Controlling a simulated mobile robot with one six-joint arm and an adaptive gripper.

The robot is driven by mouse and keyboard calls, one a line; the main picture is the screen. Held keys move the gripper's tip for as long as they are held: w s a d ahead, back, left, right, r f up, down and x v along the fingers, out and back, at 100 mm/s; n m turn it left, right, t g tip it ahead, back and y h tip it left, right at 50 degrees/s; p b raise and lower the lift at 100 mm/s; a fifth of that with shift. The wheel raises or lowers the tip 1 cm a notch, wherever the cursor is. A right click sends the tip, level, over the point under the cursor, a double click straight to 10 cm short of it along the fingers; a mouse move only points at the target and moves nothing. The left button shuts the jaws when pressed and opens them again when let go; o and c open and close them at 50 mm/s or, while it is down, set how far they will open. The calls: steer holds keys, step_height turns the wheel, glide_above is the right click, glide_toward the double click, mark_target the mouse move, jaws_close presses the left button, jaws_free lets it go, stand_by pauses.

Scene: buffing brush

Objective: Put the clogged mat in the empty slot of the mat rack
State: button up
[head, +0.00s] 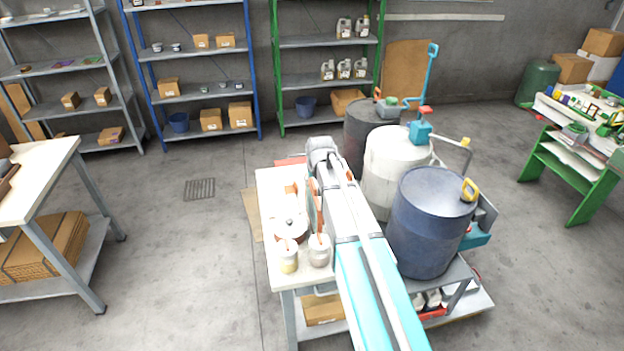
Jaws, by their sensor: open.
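My arm (348,215) reaches from the bottom of the head view over a white-topped bench (268,195). Its grey far end (322,150) is above the back of the bench. My gripper does not show; the arm appears to hide it. Thin upright orange and greenish pieces (314,202) stand close beside the arm's left side. They may be mats in the rack, but the arm covers much of them. I cannot make out which is the clogged mat or where the empty slot is.
On the bench stand a round lidded pot (290,228) and two jars, one yellowish (288,262) and one pale (319,256). Blue (428,225), white (392,175) and dark (362,130) drums stand close on the right. Open floor (190,255) lies left.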

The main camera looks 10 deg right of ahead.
steer(key=shift+p+v, duration=2.35)
steer(key=shift+v, duration=0.5)
steer(key=s+a+g, duration=0.1)
steer(key=s+g, duration=0.1)
steer(key=s, duration=1.1)
steer(key=s+a+f+g, duration=0.1)
steer(key=s+a+g, duration=0.1)
steer(key=s, duration=1.1)
steer(key=shift+f, duration=0.2)
steer(key=shift+s+f, duration=0.1)
step_height(320, 180, down, 5)
steer(key=b, duration=0.5)
steer(key=shift+f+b, duration=0.25)
steer(key=shift+b, duration=0.1)
